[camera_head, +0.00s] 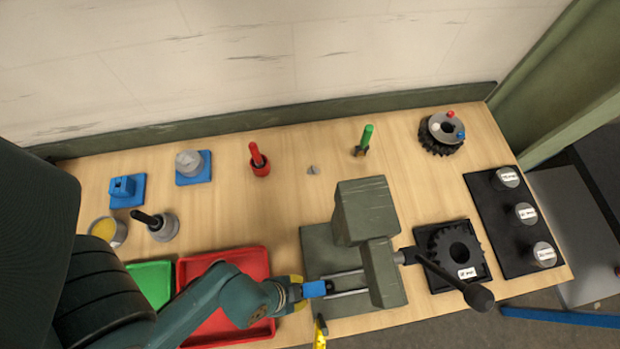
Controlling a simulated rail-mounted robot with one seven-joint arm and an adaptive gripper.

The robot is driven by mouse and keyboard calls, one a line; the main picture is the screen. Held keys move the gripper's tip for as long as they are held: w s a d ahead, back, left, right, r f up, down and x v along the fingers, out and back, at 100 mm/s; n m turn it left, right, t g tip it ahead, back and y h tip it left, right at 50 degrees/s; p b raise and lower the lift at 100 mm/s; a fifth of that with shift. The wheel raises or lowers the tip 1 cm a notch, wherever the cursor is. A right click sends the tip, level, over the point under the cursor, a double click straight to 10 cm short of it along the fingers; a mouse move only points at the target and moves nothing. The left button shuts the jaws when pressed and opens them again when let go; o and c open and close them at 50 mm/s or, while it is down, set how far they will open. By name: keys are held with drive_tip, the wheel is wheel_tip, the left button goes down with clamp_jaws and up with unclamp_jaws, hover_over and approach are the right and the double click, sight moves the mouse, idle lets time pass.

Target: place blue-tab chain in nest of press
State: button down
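The press (365,212) is a dark green block-shaped machine on a flat green base plate (317,245), with a black-knobbed lever reaching to the lower right. My gripper (300,292), with yellow fingers, is at the left front of the press, over the edge of its base. The blue tab (315,289) sits at the fingertips, and the gripper appears shut on it. Two thin grey strips run right from near the tab towards the press head; I cannot tell whether they are chain or part of the press. The nest is not clearly visible.
A red tray (262,262) and a green tray (150,282) lie to the left, partly behind my arm. A black gear (455,250) on a dark plate and a black rack of labelled cylinders (500,215) stand right. A yellow-and-black tool (320,338) is at the front edge.

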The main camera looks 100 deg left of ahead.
hover_over(360, 280)
drive_tip(key=s, duration=0.2)
drive_tip(key=f, duration=0.6)
drive_tip(key=shift+w+d, duration=0.3)
drive_tip(key=shift+w, duration=0.05)
drive_tip(key=shift+f, duration=0.3)
drive_tip(key=shift+f+b, duration=0.2)
drive_tip(key=shift+b, duration=0.1)
drive_tip(key=c, duration=0.8)
unclamp_jaws()
drive_tip(key=shift+c, duration=0.2)
drive_tip(key=p+v, duration=0.2)
drive_tip(key=v, duration=1)
drive_tip(key=shift+s+r, duration=0.1)
drive_tip(key=shift+r, duration=0.1)
